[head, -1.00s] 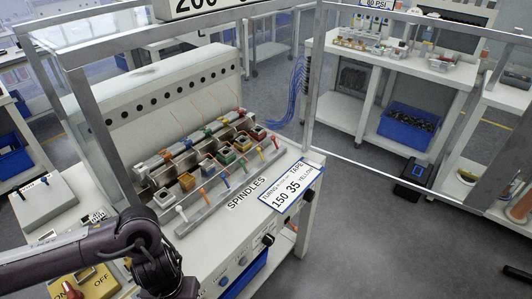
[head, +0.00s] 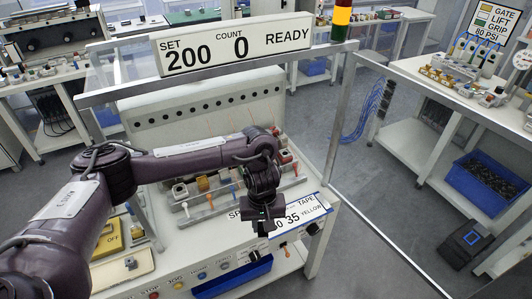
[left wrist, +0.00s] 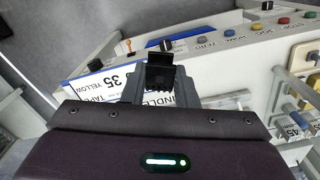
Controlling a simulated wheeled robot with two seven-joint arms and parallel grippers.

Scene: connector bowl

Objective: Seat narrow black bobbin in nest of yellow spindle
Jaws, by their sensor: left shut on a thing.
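My left gripper (head: 264,212) hangs over the front right of the winding bench, above the tape sign. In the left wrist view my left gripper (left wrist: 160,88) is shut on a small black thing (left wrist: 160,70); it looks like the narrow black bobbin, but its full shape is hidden. The spindle row is partly behind my left forearm. My right gripper is not in view.
A metal guard frame (head: 338,120) stands around the bench. A sign (head: 228,48) reads 200, 0, READY. The tape sign (head: 306,210) reads 35 YELLOW. Buttons (head: 201,275) and a black knob (head: 313,228) line the front panel.

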